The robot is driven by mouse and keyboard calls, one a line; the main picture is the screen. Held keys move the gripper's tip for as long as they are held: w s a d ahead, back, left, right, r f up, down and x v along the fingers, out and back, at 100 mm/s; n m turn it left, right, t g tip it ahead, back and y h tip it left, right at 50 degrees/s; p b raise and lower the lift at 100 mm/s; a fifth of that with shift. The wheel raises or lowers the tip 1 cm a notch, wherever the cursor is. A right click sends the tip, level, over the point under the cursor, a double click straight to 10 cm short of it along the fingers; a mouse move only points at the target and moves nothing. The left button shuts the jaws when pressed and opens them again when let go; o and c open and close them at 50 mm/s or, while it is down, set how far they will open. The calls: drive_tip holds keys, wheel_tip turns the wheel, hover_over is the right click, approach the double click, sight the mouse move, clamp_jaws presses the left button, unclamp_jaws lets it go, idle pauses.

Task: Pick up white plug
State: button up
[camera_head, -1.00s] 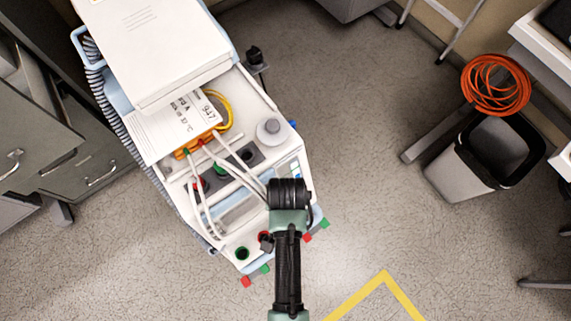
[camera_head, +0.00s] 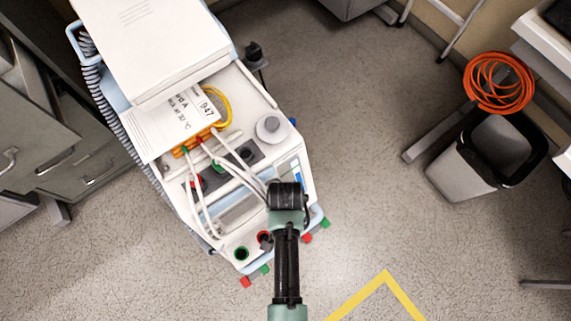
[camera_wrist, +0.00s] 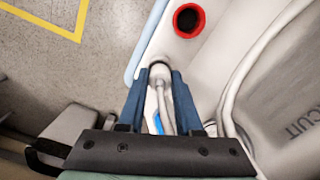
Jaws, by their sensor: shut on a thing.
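In the wrist view, the blue fingers of my gripper (camera_wrist: 160,75) are shut on a white plug (camera_wrist: 160,92) with a pale cable. A dark round end or socket shows just at the fingertips, and I cannot tell whether the plug sits in it. In the head view my arm hides most of the gripper and the plug, at the front edge of the white machine (camera_head: 285,98).
A red-ringed socket (camera_wrist: 188,20) lies beyond the fingertips, and a green-ringed socket (camera_head: 241,254) is on the machine's front. White cables (camera_head: 234,170) run over the top. A bin (camera_head: 462,172) stands at right. Floor is open between.

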clamp_jaws()
wheel_tip(320, 180, up, 10)
drive_tip(key=p, duration=0.2)
drive_tip(key=shift+p, duration=0.3)
